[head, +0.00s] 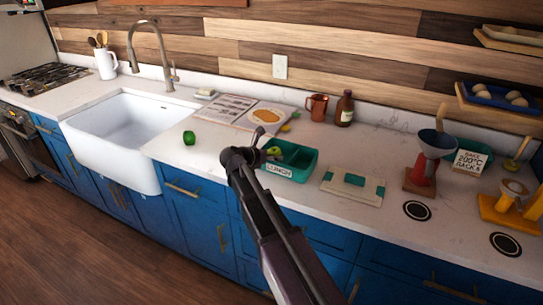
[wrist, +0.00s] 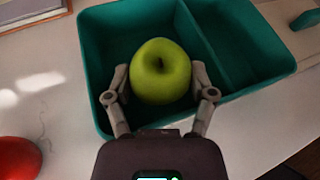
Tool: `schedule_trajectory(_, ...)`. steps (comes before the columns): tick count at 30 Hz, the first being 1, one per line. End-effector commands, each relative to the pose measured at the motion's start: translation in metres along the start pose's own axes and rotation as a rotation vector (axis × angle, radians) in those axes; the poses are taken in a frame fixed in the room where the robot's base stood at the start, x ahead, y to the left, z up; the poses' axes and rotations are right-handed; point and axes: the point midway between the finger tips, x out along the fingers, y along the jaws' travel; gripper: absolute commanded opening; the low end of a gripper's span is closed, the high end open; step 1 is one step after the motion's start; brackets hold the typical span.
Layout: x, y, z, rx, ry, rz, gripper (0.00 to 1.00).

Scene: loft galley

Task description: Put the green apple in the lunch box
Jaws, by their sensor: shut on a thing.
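The green apple (wrist: 161,72) sits between the two fingers of my gripper (wrist: 160,88), which is shut on it. The lunch box (wrist: 103,75) is a teal open box with a divider. The apple is over or in its larger left compartment; I cannot tell whether it touches the floor. In the head view the lunch box (head: 302,172) stands on the counter with a "LUNCH" label on its front. My gripper (head: 264,148) is at its left side there, and the apple (head: 274,151) shows just beyond it, partly hidden.
A red round thing (wrist: 17,158) lies left of the box in the wrist view. A dark green round thing (head: 189,137) lies near the sink (head: 125,125). An open book (head: 225,109) lies behind. A white-and-teal flat piece (head: 352,188) lies right of the box.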

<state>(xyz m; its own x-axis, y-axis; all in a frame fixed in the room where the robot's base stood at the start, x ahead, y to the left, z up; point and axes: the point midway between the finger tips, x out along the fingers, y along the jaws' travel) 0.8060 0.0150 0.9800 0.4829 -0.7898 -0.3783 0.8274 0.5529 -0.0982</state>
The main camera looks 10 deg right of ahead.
Motion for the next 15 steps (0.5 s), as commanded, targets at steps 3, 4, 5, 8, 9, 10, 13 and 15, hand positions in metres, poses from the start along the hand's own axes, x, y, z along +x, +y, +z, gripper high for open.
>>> schedule_trajectory(3, 0.0015, 0.0004, -0.0035, 0.0, 0.0, 0.0, 0.23)
schedule_trajectory(4, 0.0018, 0.0004, -0.0041, 0.0, 0.0, 0.0, 0.23)
schedule_trajectory(5, 0.002, 0.0004, -0.0047, 0.0, 0.0, 0.0, 0.23)
schedule_trajectory(8, 0.0028, 0.0006, -0.0071, 0.001, 0.002, 0.0, 0.23)
schedule_trajectory(9, 0.0031, 0.0006, -0.008, 0.002, 0.002, 0.0, 0.23)
schedule_trajectory(10, 0.0033, 0.0005, -0.0086, 0.002, 0.003, 0.0, 0.23)
schedule_trajectory(13, 0.0032, 0.0003, -0.0089, 0.003, 0.005, 0.0, 0.23)
schedule_trajectory(15, 0.0032, 0.0001, -0.009, 0.004, 0.006, -0.001, 0.77)
